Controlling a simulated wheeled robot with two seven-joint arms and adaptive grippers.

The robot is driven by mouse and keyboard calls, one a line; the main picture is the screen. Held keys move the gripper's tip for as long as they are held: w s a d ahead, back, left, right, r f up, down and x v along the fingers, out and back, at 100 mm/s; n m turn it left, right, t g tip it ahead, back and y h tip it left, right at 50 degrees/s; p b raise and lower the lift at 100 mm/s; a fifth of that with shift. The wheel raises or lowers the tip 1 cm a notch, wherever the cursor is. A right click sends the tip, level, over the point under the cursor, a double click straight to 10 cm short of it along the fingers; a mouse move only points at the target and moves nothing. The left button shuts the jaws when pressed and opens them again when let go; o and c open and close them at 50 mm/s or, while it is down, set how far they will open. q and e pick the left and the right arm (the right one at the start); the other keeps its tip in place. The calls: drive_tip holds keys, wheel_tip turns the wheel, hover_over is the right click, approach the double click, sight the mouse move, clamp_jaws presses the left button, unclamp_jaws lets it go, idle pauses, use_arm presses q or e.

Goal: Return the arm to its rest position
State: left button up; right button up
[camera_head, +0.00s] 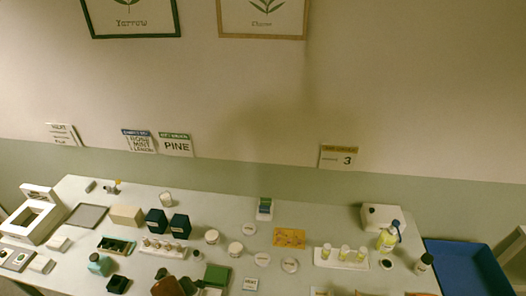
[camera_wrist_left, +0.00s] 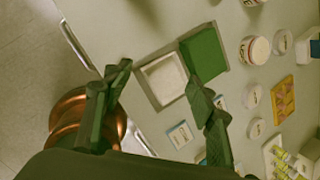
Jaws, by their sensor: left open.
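My left gripper (camera_wrist_left: 158,72) is open in the left wrist view, its two dark green fingers spread apart with nothing held between them. Beyond the fingers lie an open square box with a pale inside (camera_wrist_left: 163,78) and its green lid part (camera_wrist_left: 204,54) on the table. In the head view the green box (camera_head: 216,275) is near the front edge of the table. My right gripper shows in neither view.
The table (camera_head: 330,212) holds bottle rows (camera_head: 163,247), a white rack of yellow-topped vials (camera_head: 341,257), an orange card (camera_head: 289,238), round jars (camera_head: 235,249) and a spray bottle (camera_head: 388,237). A blue bin (camera_head: 465,262) stands at the right. Floor (camera_wrist_left: 28,70) shows past the table edge.

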use_arm(q)
drive_tip(key=s+a+f+n, duration=0.1)
drive_tip(key=s+a+n, duration=0.2)
drive_tip(key=s+n, duration=0.5)
drive_tip(key=s+a+f+n+g+y, duration=0.1)
drive_tip(key=s+a+n, duration=0.2)
drive_tip(key=s+n, duration=0.5)
drive_tip(key=s+a+f+n, duration=0.1)
drive_tip(key=s+a+n, duration=0.3)
drive_tip(key=n, duration=0.8)
wheel_tip(320, 180, down, 36)
drive_tip(key=s+d+m+g+b, duration=0.1)
drive_tip(key=s+d+b, duration=0.1)
drive_tip(key=b, duration=0.5)
drive_tip(key=s+f+b, duration=0.3)
drive_tip(key=s+f, duration=0.7)
drive_tip(key=f, duration=0.2)
drive_tip(key=s+f+g+b, duration=0.1)
drive_tip(key=s+f+b, duration=0.2)
drive_tip(key=s+f, duration=0.7)
wheel_tip(320, 180, down, 2)
drive_tip(key=shift+d+f+m+g+h, duration=0.2)
drive_tip(key=shift+m+g+h, duration=0.1)
drive_tip(key=shift+m+h, duration=0.1)
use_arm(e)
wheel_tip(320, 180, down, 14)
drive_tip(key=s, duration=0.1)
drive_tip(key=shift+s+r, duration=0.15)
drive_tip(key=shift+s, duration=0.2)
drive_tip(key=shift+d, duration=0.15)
